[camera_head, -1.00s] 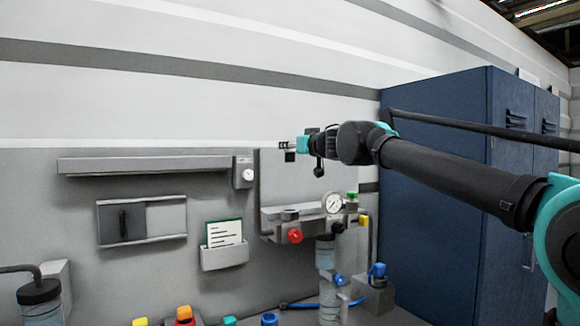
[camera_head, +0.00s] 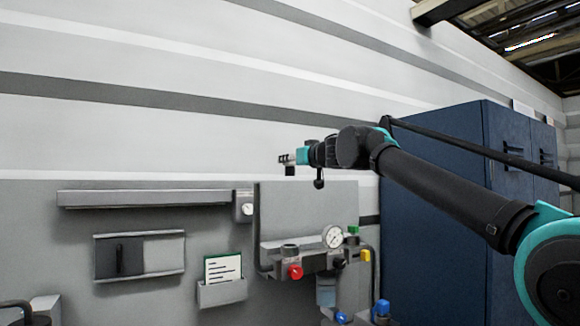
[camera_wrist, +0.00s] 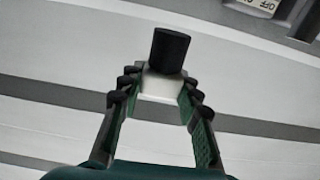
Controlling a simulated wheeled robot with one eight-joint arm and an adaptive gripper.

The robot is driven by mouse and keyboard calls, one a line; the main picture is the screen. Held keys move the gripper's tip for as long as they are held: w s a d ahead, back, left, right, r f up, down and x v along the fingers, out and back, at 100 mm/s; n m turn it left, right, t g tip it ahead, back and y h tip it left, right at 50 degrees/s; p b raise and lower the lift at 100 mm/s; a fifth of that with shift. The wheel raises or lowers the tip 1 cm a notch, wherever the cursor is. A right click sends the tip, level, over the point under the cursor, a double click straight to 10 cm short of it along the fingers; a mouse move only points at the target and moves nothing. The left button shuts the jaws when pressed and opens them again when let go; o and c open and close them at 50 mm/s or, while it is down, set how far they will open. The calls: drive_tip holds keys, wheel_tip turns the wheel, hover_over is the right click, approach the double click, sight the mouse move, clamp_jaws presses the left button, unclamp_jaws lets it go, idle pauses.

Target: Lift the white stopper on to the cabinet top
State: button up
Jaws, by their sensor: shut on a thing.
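My gripper (camera_head: 284,159) is in the air in front of the white wall, just above the top edge of the grey wall panel. In the wrist view my gripper (camera_wrist: 158,92) is shut on the white stopper (camera_wrist: 161,86), whose pale body sits between the fingertips. A black cylindrical part (camera_wrist: 170,50) sticks out from the stopper beyond the fingertips. In the head view the stopper is too small to make out clearly. The blue cabinet (camera_head: 440,200) stands at the right, behind my arm. Its top surface is not visible from this low angle.
A gauge unit with a dial (camera_head: 333,236) and a red knob (camera_head: 295,272) is on the wall below my gripper. A long grey rail (camera_head: 145,197) and a card holder (camera_head: 222,291) are on the wall at left. The air above the panel is clear.

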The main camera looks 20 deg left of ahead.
drive_tip(key=shift+r, duration=1.3)
